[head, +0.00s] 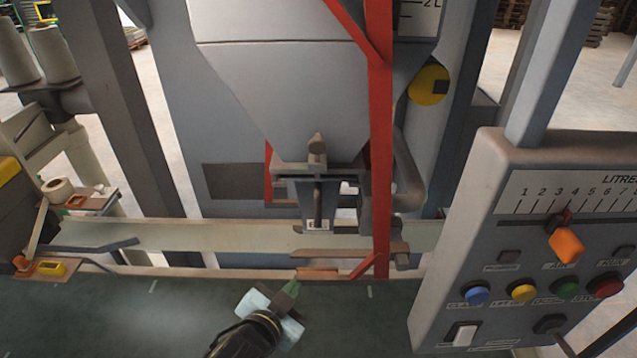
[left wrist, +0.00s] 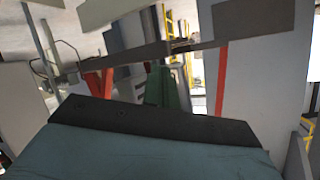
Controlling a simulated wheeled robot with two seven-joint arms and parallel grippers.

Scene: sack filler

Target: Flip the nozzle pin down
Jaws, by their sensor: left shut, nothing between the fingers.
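The filler nozzle (head: 318,190) hangs below the grey hopper in the middle of the head view. A small brownish pin-like piece (head: 317,150) stands upright at its top; I take it for the nozzle pin. A thin dark upright bar shows lower in front of the nozzle. My left gripper (head: 288,290) is in front of and below the nozzle, over the dark green surface, apart from the pin. The pin is not clearly visible in the wrist view. My right gripper is not in view.
A red upright post (head: 379,120) stands just right of the nozzle. A control panel (head: 485,200) with an orange lever (head: 565,245) and coloured buttons fills the right. A pale horizontal rail (head: 180,235) crosses below the nozzle. The dark green surface (head: 90,315) is clear at left.

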